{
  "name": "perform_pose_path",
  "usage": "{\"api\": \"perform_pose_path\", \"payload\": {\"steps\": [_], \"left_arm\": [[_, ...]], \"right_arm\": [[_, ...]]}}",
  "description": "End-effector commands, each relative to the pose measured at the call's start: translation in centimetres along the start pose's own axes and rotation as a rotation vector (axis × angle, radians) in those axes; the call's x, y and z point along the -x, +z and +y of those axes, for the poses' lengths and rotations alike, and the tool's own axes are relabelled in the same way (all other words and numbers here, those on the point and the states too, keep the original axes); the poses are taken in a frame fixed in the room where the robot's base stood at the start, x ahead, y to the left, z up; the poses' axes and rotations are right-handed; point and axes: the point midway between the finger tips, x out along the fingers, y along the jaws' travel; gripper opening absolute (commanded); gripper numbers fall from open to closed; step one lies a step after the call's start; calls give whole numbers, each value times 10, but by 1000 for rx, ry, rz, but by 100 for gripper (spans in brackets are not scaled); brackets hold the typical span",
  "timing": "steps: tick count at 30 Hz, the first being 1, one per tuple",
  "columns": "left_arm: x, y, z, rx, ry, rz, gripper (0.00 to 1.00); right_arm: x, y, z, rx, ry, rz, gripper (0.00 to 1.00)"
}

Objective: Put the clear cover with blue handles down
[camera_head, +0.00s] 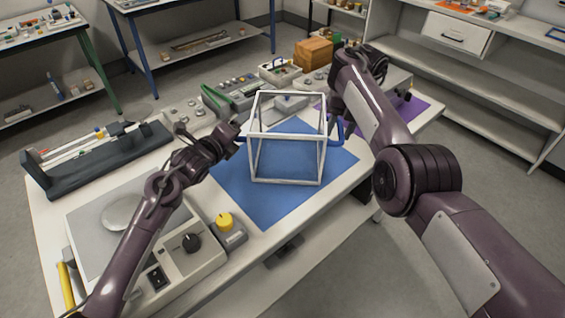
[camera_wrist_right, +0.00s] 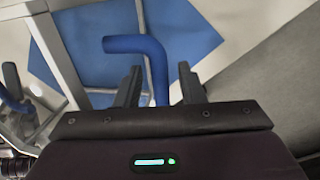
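The clear cover (camera_head: 287,183), a see-through box with pale edges, stands upright over the blue mat (camera_head: 240,190) in the head view. I cannot tell whether its lower edge touches the mat. Its right blue handle (camera_wrist_right: 140,46) runs between the two fingers of my right gripper (camera_wrist_right: 162,88), with gaps showing on both sides, so that gripper is open around it. My left gripper (camera_head: 238,133) is at the cover's left side. In the right wrist view, the left blue handle (camera_wrist_right: 12,98) shows beside dark parts of that gripper; its finger gap is unclear.
A scale with a round pan (camera_head: 120,212) and a yellow-knobbed block (camera_head: 225,222) stand left of the mat. A dark rack (camera_head: 95,158) is at far left. Control boxes (camera_head: 235,92) and a wooden box (camera_head: 313,52) line the back. Bare mat shows in front of the cover.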

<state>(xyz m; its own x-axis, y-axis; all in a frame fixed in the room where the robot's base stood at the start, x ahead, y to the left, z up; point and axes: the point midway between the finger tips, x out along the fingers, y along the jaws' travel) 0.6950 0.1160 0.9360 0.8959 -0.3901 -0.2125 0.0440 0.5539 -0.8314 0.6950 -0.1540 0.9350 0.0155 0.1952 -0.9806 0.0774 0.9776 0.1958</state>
Motion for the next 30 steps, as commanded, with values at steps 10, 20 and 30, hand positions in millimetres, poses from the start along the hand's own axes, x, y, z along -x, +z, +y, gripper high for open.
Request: {"api": "perform_pose_path", "payload": {"steps": [10,20,30], "left_arm": [[48,0,2,-5,3,-1,73],[108,0,2,-2,4,-1,73],[120,0,0,0,2,-1,73]], "right_arm": [[0,0,0,0,0,0,36],[0,0,0,0,0,0,36],[0,0,0,0,0,0,36]]}}
